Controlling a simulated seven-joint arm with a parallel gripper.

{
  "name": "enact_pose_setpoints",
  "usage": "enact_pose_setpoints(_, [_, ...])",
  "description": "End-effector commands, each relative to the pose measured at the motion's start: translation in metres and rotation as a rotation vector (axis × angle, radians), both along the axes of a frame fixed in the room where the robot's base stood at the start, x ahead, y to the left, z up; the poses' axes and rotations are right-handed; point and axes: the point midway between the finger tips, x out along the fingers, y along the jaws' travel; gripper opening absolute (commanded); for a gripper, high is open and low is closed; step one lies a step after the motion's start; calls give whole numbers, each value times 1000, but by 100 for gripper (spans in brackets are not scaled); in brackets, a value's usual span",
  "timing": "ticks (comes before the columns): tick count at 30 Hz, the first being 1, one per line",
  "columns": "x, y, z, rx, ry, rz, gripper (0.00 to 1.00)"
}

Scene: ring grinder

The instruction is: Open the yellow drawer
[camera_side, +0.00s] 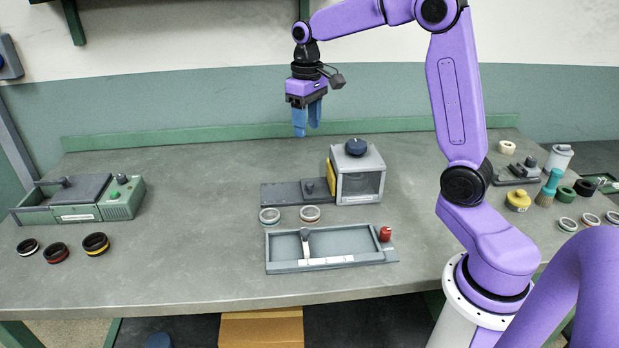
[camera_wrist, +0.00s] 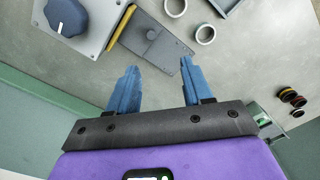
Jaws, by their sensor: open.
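A yellow upright panel (camera_side: 331,178), which looks like the drawer's front, is on the left side of a grey box (camera_side: 358,190) with a clear window and a dark blue knob (camera_side: 357,146) on top. In the wrist view the yellow panel (camera_wrist: 121,26) is a narrow strip between the box and a dark grey plate (camera_wrist: 160,48) with a small knob. It sits flush against the box. My gripper (camera_side: 307,128) points down above the table, higher than the box and to its left. Its blue fingers (camera_wrist: 158,66) are apart with nothing between them.
Two pale rings (camera_side: 269,216) lie in front of the plate. A grey tray (camera_side: 274,254) with a red knob stands nearer the front. A green-grey machine (camera_side: 122,202) and several dark rings (camera_side: 56,253) are at left. The table between is clear.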

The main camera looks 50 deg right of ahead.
Motion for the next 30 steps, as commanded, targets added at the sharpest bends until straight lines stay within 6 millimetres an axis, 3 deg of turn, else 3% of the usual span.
enact_pose_setpoints(4, [9, -19, 0, 0, 2, -53, 50])
enact_pose_setpoints(11, [10, -22, -15, 0, 6, -61, 50])
enact_pose_setpoints(30, [9, -22, -132, 0, 7, -60, 50])
